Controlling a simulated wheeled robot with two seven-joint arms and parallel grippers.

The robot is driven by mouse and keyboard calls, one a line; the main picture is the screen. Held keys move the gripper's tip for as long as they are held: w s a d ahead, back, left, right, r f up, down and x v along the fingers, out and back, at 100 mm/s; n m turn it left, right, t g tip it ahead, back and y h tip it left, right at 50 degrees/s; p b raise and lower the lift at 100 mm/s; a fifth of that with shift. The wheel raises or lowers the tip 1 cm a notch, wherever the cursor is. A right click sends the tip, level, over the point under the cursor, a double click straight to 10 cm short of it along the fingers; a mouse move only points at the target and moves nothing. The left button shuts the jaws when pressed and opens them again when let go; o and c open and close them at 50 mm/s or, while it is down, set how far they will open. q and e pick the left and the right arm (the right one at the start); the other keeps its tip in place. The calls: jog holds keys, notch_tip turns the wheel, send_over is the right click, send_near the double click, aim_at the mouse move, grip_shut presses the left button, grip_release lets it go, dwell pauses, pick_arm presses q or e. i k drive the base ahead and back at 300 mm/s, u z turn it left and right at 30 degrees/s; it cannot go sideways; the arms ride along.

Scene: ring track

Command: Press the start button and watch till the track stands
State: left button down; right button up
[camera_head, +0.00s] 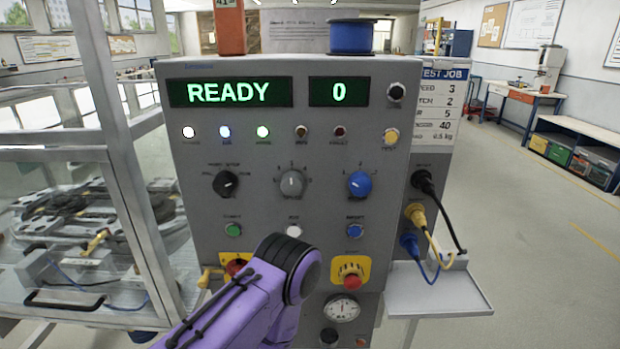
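A grey control panel (320,185) faces me, with a READY display (230,92) and a counter display reading 0 (340,92). A green button (233,230), a white button (294,231) and a blue button (355,231) form a row; their labels are too small to read surely. The track (70,215) seems to be the dark pieces behind clear panes at left. A purple arm of mine (250,300) comes up from the bottom and covers the panel's lower middle. Neither gripper shows.
A yellow handle (208,277) juts out at lower left. Plugged cables (428,245) hang at the right above a grey shelf (440,290). The floor at right is clear.

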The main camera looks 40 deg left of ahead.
aim_at(234, 230)
jog(key=u, duration=1.55)
